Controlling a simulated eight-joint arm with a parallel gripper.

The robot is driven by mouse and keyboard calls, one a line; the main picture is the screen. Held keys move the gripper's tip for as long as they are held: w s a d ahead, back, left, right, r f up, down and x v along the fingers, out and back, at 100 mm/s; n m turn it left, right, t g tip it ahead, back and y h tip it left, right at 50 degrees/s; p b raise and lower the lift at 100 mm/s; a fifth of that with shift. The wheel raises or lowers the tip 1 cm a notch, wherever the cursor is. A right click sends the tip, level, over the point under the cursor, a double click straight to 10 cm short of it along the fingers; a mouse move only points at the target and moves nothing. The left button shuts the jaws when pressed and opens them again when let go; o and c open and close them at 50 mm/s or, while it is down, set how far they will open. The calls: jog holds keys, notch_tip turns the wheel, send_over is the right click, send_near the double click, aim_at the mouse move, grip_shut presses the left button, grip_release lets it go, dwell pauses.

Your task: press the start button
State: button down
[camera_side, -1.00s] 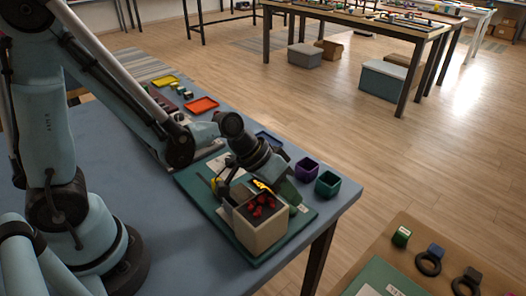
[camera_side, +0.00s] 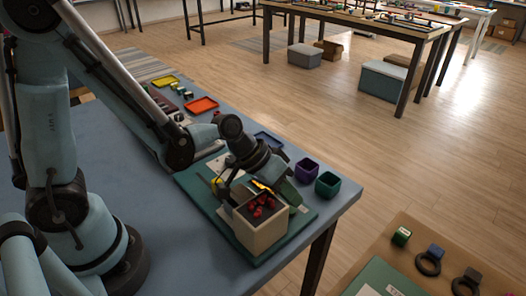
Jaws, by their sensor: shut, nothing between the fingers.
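My gripper (camera_side: 256,186) is low over the green mat (camera_side: 198,180), at the back edge of a cream box (camera_side: 264,233). The box has a dark top with several red pieces (camera_side: 262,207) on it. A yellow part shows beside the fingers, against the dark top. The fingertips are small and partly hidden here, and I see nothing held between them. I cannot make out which part is the start button, nor whether the fingers touch anything.
A purple cup (camera_side: 307,169) and a green cup (camera_side: 327,184) stand right of the gripper near the table edge. An orange tray (camera_side: 203,104) and a yellow tray (camera_side: 166,82) lie further back. The blue tabletop (camera_side: 165,225) is clear left of the mat.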

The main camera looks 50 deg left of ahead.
jog(key=shift+s+f, duration=0.1)
jog(key=shift+f, duration=0.25)
jog(key=shift+f, duration=0.6)
dwell(1.1)
jog(key=shift+s+r, duration=0.45)
jog(key=shift+r, duration=0.1)
jog(key=shift+w+r, duration=0.15)
jog(key=shift+r, duration=1.15)
jog(key=shift+w+r, duration=0.1)
jog(key=shift+r, duration=1.15)
jog(key=shift+a, duration=0.1)
